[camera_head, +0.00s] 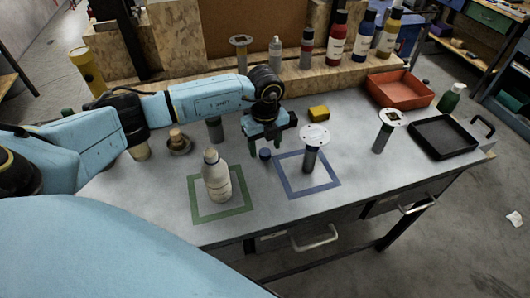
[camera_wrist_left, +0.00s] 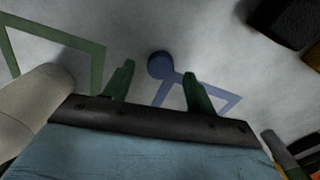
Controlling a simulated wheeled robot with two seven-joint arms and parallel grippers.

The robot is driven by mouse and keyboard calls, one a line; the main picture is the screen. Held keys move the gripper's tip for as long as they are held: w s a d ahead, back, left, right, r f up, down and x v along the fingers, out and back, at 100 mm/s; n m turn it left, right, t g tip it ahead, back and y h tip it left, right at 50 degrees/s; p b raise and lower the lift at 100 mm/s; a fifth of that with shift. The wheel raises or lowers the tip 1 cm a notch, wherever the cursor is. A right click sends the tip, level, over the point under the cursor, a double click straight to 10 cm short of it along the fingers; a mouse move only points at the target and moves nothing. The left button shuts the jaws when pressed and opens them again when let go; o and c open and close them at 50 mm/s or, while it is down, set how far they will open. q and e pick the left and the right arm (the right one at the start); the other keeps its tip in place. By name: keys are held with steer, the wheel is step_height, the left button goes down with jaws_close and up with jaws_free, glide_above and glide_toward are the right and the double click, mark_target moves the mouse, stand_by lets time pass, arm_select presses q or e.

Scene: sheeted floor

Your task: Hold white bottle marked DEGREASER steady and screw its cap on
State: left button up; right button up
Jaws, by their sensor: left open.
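The white bottle (camera_head: 216,182) stands upright inside the green taped square; its label is too small to read. A pale bottle side shows at the left of the left wrist view (camera_wrist_left: 35,100). A small round blue cap (camera_head: 265,154) lies on the table by the corner of the blue taped square, and it also shows in the left wrist view (camera_wrist_left: 160,65). My left gripper (camera_head: 265,150) is open and empty, pointing down over the table close to the cap. In the left wrist view its green fingers (camera_wrist_left: 159,82) are apart, with the cap beyond and between them. My right gripper is not in view.
A flanged post (camera_head: 311,155) stands in the blue square (camera_head: 320,191); another (camera_head: 384,135) stands further right. A yellow block (camera_head: 319,114), red tray (camera_head: 400,88) and black tray (camera_head: 445,137) lie beyond. Several bottles line the rear ledge. The front right tabletop is clear.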

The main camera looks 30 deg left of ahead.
arm_select(q)
steer(key=shift+f, duration=0.9)
steer(key=c, duration=1.1)
